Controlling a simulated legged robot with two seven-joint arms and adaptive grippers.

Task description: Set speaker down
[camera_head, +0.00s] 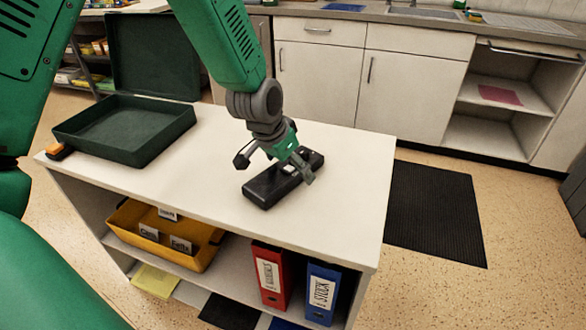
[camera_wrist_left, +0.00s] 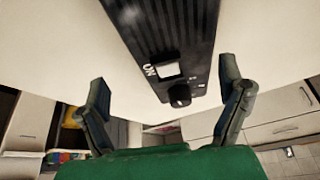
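The speaker (camera_head: 268,190) is a long black box lying on the white tabletop (camera_head: 216,152), right of the tabletop's middle. In the left wrist view the speaker (camera_wrist_left: 172,28) has a ribbed top, a white switch marked ON and a round black knob at its near end. My left gripper (camera_head: 277,169) is over the speaker. Its fingers are spread wide, one on each side of the speaker's near end in the wrist view (camera_wrist_left: 165,80). The left finger is clear of the speaker; whether the right one touches it I cannot tell. My right gripper is not in view.
An open dark green case (camera_head: 150,150) stands at the tabletop's left. A small orange and black object (camera_head: 58,151) is at the left corner. Below are a yellow bin (camera_head: 130,215), a red binder (camera_head: 272,275) and a blue binder (camera_head: 320,293). The tabletop's right end is clear.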

